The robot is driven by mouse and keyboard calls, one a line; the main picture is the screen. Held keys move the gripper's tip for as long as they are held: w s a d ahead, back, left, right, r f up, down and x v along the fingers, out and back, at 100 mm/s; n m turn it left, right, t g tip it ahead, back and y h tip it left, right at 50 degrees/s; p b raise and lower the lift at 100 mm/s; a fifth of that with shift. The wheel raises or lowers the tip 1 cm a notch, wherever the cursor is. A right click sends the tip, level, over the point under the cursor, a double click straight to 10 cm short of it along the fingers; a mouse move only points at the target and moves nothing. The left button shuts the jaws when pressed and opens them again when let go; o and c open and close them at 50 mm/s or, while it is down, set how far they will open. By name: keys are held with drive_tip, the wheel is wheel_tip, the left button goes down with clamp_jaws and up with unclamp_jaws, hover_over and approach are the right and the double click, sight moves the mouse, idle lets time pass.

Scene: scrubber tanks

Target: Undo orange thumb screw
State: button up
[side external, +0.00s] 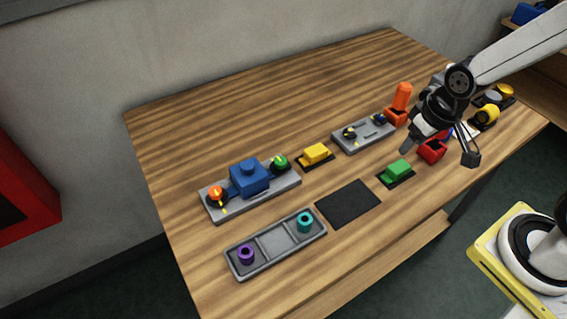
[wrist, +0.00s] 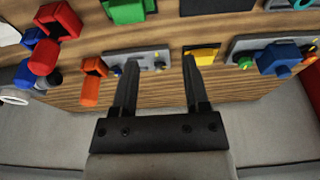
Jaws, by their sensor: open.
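The orange thumb screw (side external: 215,193), with a yellow mark, sits at the left end of a grey base plate (side external: 236,207) on the table. A blue block (side external: 249,176) stands mid-plate, and a green thumb screw (side external: 280,161) is at the plate's right end. In the wrist view the orange screw (wrist: 309,60) is at the far right edge, partly hidden beside the blue block (wrist: 280,56). My gripper (side external: 439,152) is open and empty above the right part of the table, well away from the orange screw. Its fingers (wrist: 160,66) are spread in the wrist view.
A yellow block (side external: 316,154) and a second grey plate (side external: 363,134) with knobs lie between the blue block and my gripper. A grey tray (side external: 276,245) with purple and teal rings is in front. Green, red and orange parts are near my gripper. A dark mat (side external: 348,203) is bare.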

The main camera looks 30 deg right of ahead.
drive_tip(key=o, duration=0.3)
drive_tip(key=m+g+y, duration=0.1)
drive_tip(key=m+y, duration=0.3)
drive_tip(key=m, duration=1.7)
approach(216, 190)
drive_tip(key=shift+w+f, duration=0.25)
drive_tip(key=shift+f, duration=0.2)
drive_tip(key=shift+f, duration=0.1)
drive_tip(key=shift+g, duration=0.3)
drive_tip(key=shift+x, duration=3.8)
drive_tip(key=shift+a, duration=0.1)
clamp_jaws()
